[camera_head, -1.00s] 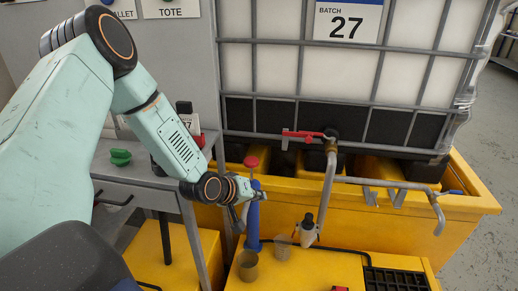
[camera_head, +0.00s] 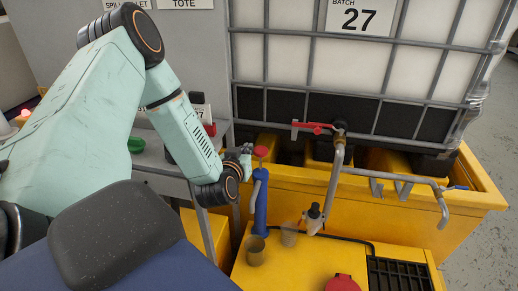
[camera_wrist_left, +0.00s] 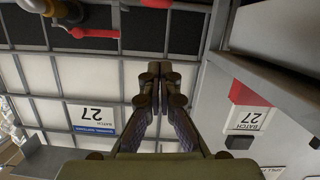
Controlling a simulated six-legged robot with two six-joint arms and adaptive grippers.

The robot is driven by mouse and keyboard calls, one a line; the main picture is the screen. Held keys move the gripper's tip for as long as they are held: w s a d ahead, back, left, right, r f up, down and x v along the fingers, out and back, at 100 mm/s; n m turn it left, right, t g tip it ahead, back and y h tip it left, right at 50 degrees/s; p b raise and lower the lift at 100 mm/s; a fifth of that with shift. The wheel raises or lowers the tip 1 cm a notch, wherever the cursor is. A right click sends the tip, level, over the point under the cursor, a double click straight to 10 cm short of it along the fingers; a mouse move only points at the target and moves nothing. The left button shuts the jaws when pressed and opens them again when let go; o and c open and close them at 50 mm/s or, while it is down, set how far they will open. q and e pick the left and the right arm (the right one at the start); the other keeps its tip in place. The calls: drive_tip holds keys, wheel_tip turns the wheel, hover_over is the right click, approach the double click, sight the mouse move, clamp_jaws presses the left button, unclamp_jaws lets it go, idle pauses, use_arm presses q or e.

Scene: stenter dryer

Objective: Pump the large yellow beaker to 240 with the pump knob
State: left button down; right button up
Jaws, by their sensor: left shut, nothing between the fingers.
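The pump is a slim blue cylinder (camera_head: 261,212) standing upright on the yellow deck, with a red pump knob (camera_head: 261,151) on top. A yellowish-brown translucent beaker (camera_head: 255,251) stands at its foot. A smaller, paler beaker (camera_head: 289,236) stands to its right. My left gripper (camera_head: 246,156) is just left of the knob at about its height; whether it touches is unclear. In the left wrist view its fingers (camera_wrist_left: 162,72) are together and empty; the knob does not show there. The beaker's fill level is too small to read. My right gripper is not in view.
A grey pipe (camera_head: 334,180) with a red-handled valve (camera_head: 314,127) hangs from the caged tank. A red round object (camera_head: 342,284) and a black grate (camera_head: 398,274) are near the front. A grey bench stands left.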

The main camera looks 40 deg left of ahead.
use_arm(q)
drive_tip(key=shift+w+f, duration=0.1)
drive_tip(key=b, duration=0.2)
hover_over(258, 155)
wheel_tip(258, 155, down, 2)
drive_tip(key=shift+a+f+b, duration=0.1)
drive_tip(key=shift+f+b, duration=0.5)
drive_tip(key=shift+f, duration=1.55)
drive_tip(key=shift+r, duration=0.1)
